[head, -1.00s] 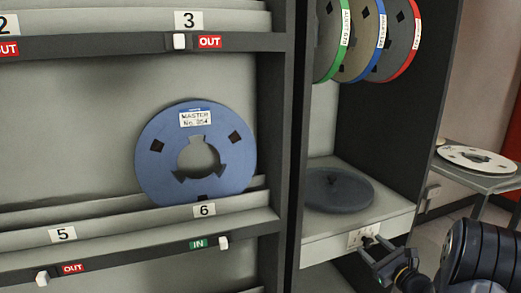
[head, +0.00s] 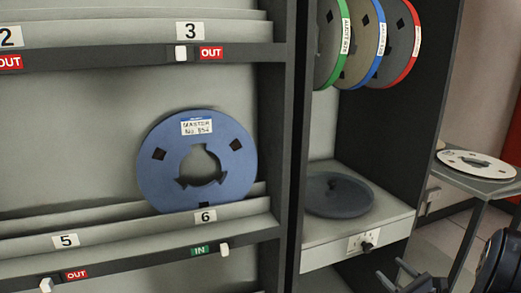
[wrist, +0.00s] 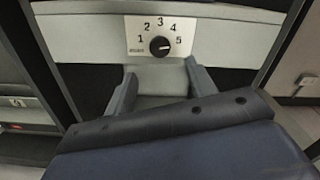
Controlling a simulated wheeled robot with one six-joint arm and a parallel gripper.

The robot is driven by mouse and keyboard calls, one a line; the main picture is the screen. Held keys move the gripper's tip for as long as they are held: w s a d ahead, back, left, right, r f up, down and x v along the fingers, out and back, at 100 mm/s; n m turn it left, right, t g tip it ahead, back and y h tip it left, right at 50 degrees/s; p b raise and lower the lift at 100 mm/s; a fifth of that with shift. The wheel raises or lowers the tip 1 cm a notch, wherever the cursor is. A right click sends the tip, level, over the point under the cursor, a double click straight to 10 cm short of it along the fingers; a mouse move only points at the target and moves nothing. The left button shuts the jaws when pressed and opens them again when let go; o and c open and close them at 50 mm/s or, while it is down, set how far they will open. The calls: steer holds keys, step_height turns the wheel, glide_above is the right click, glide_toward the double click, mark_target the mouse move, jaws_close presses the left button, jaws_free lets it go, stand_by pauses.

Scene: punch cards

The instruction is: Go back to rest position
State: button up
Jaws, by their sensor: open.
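My gripper (head: 395,274) is open and empty at the lower right of the head view, below the black knob (head: 367,246) and apart from it. In the wrist view my gripper's two fingers (wrist: 160,72) are spread, with nothing between them. The knob also shows in the wrist view (wrist: 160,46), straight ahead on a pale plate (wrist: 134,30) numbered 1 to 5. Its pale mark seems to face the 5 side.
A blue reel (head: 222,145) stands in slot 6 of the rack. A dark disc (head: 338,204) lies on the ledge above the knob, and several reels (head: 398,30) hang above it. A side table (head: 480,181) with a white reel (head: 465,160) stands at right.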

mark_target(369, 250)
steer(key=b+x, duration=0.2)
steer(key=x, duration=0.6)
steer(key=shift+w+a+f, duration=0.15)
steer(key=shift+w, duration=0.1)
steer(key=shift+s+n+b, duration=0.15)
steer(key=shift+n+b, duration=0.45)
steer(key=shift+n, duration=0.4)
steer(key=n+b, duration=0.1)
steer(key=n, duration=0.2)
steer(key=shift+n, duration=0.3)
steer(key=n+b, duration=0.1)
steer(key=n, duration=0.8)
steer(key=n+p, duration=0.1)
steer(key=n, duration=0.2)
steer(key=shift+r, duration=0.2)
steer(key=n+p, duration=0.2)
steer(key=n, duration=0.1)
steer(key=shift+r+p, duration=0.1)
steer(key=shift+p, duration=0.2)
steer(key=shift+n+p, duration=0.9)
steer(key=shift+n, duration=0.4)
